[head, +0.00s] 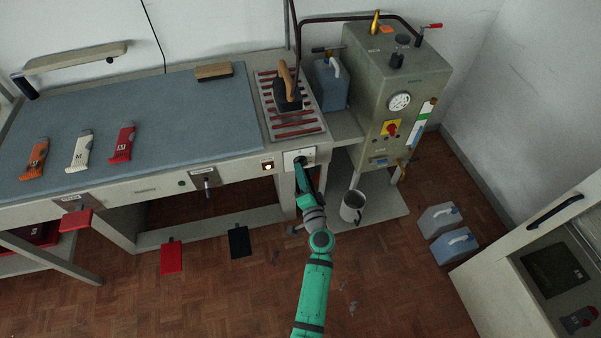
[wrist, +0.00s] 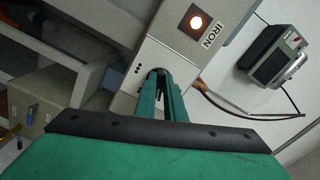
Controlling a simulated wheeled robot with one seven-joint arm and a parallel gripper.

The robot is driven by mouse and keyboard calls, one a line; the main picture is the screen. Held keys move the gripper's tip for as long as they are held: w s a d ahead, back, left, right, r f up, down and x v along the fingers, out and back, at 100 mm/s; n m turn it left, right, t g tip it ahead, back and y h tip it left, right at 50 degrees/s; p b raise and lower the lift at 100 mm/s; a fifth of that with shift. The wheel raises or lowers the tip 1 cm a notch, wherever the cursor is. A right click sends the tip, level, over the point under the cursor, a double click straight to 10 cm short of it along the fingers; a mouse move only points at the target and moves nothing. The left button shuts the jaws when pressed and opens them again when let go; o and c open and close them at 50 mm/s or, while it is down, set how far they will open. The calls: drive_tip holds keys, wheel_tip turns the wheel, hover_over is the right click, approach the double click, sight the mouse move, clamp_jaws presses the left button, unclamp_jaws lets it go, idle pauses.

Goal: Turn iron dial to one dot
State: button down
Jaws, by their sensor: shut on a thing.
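The iron dial (wrist: 158,72) is a dark knob on a pale panel at the front edge of the ironing table. My gripper (wrist: 165,90) is shut on it, and the green fingers hide most of the knob. Its pointing direction cannot be made out. Small black dots (wrist: 138,68) show on the panel beside it. An orange-lit lamp (wrist: 195,22) and an IRON label (wrist: 208,38) sit on the neighbouring panel. In the head view my gripper (head: 302,172) reaches up to the dial panel (head: 299,156) from below.
The iron (head: 288,90) stands on a striped rest (head: 300,125) above the dial. A grey boiler (head: 395,75) with gauge and red switch stands to the right. A metal pail (head: 352,207) sits on the low shelf. Several tubes lie on the blue tabletop (head: 190,115).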

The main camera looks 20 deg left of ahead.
drive_tip(key=shift+f+n, duration=0.15)
drive_tip(key=shift+n, duration=0.45)
drive_tip(key=c, duration=1.8)
unclamp_jaws()
drive_tip(key=shift+c, duration=0.2)
drive_tip(key=shift+s+d, duration=0.1)
drive_tip(key=v, duration=1)
drive_tip(key=shift+s+d, duration=0.25)
